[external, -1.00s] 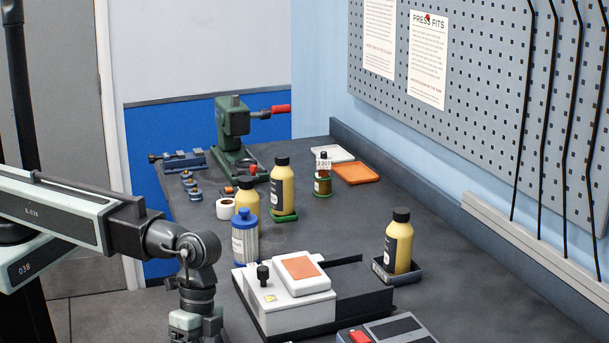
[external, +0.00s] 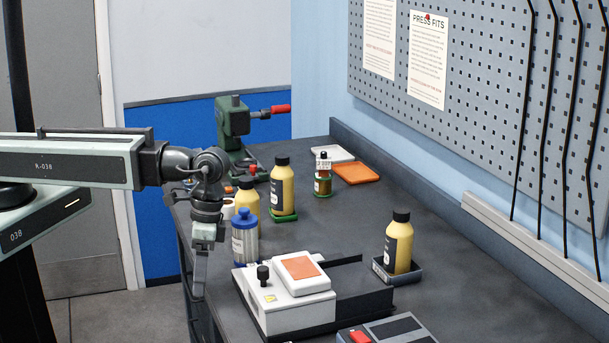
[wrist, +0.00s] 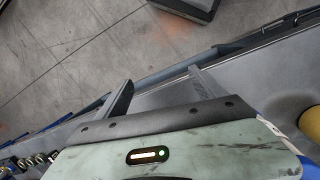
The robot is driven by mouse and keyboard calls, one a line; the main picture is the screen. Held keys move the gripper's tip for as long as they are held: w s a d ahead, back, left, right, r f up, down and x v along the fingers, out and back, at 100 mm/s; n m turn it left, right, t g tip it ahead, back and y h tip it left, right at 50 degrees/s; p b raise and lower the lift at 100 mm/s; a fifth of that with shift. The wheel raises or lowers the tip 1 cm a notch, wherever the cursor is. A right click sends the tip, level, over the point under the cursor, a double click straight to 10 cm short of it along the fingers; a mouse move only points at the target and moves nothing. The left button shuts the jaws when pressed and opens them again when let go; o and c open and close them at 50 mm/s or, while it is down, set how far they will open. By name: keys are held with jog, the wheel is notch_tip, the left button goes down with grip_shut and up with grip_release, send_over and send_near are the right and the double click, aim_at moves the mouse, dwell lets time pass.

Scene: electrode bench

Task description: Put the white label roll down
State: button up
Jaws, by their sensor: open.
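The white label roll (external: 228,209) stands on the bench beside the left yellow bottle. In the external view my wrist covers most of it, and I cannot make it out in the wrist view. My gripper (external: 199,290) points down at the bench's left edge, nearer the camera than the roll. In the wrist view my gripper (wrist: 160,77) is open, its fingers apart with nothing between them. The bench edge and floor show beyond them.
A blue-capped jar (external: 244,238) and yellow bottles (external: 283,190) stand close to the right of my wrist. A white device (external: 285,295) sits nearer. A green press (external: 233,130) stands behind. Bare bench (external: 340,225) lies between the bottles and the right bottle (external: 399,245).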

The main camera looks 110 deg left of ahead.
jog(key=s+a+r+n+y+p, duration=0.1)
jog(key=s+a+r+p, duration=0.25)
jog(key=a, duration=0.55)
jog(key=s+a+r+p, duration=0.25)
jog(key=s+a, duration=0.25)
jog(key=a, duration=0.4)
jog(key=s+a+r+n+y+p, duration=0.1)
jog(key=s+a+r+p, duration=0.2)
jog(key=a, duration=0.7)
jog(key=shift+t, duration=0.5)
jog(key=s+a+f+b, duration=0.1)
jog(key=a, duration=0.1)
jog(key=s+a+b, duration=0.1)
jog(key=a, duration=0.2)
jog(key=s+a+f+b, duration=0.1)
jog(key=a, duration=0.2)
jog(key=shift+s+f+b, duration=0.15)
jog(key=shift+f+b, duration=0.15)
notch_tip(320, 180, down, 3)
jog(key=b, duration=0.2)
jog(key=shift+r+b, duration=0.15)
jog(key=shift+b, duration=0.2)
notch_tip(320, 180, down, 5)
jog(key=b, duration=0.5)
jog(key=shift+a+f, duration=0.15)
jog(key=shift+f, duration=0.05)
jog(key=shift+r, duration=0.2)
jog(key=c, duration=1.6)
